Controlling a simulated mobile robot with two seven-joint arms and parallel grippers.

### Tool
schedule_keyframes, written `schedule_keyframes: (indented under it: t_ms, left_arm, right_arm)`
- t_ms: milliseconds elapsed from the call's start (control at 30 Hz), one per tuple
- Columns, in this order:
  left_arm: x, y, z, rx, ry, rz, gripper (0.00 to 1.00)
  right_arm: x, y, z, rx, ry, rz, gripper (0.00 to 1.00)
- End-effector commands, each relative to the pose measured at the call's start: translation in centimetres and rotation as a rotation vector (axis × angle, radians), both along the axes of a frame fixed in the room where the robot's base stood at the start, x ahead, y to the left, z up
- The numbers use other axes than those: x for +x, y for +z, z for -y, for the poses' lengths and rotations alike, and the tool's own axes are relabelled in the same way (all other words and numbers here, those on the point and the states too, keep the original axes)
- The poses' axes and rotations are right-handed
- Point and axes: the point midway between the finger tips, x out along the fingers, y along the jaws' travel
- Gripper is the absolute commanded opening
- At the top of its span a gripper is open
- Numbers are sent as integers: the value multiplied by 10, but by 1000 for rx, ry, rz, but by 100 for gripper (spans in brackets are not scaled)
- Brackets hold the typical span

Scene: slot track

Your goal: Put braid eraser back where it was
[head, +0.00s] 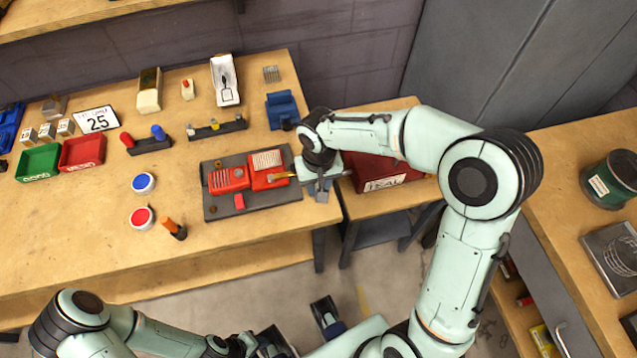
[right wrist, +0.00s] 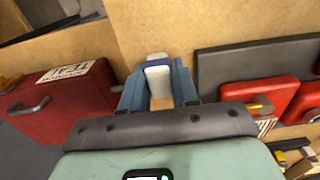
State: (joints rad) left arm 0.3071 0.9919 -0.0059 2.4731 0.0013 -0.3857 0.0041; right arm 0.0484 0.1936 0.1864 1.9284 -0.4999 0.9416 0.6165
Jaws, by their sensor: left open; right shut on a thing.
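The eraser (right wrist: 157,72), a white block with a dark blue band, stands between the blue fingers of my right gripper (right wrist: 158,88) in the right wrist view. The gripper is shut on it, over bare wood near the table's right edge. In the head view my right gripper (head: 320,188) is just right of the dark mat (head: 222,208), and the eraser is hidden under it. I cannot tell whether the eraser touches the table. My left gripper (head: 277,343) is low in the head view, open, off the table and away from the eraser.
A red toolbox (head: 371,170) stands close on the right. A blue holder (head: 283,108) is behind. Blue (head: 143,183) and red (head: 141,217) buttons are left. The table's front left is clear.

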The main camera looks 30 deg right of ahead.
Motion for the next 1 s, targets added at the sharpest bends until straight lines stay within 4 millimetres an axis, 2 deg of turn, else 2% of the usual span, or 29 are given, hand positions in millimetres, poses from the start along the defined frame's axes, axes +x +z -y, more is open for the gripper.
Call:
schedule_keyframes:
  t_ms: [300,333,400,767,867,1000]
  left_arm:
    - [-1,-4,0,0,0,-1,43]
    - [-1,-3,0,0,0,-1,43]
    - [-1,-3,0,0,0,-1,43]
    - [1,2,0,0,0,1,43]
    - [1,3,0,0,0,1,43]
    - [2,7,0,0,0,2,43]
  right_arm:
    - [0,-4,0,0,-1,0,1]
    - [0,-3,0,0,-1,0,39]
    - [0,-3,0,0,-1,0,55]
    - [0,3,0,0,-1,0,55]
    - [1,16,0,0,-3,4,55]
    - [1,46,0,0,-2,7,55]
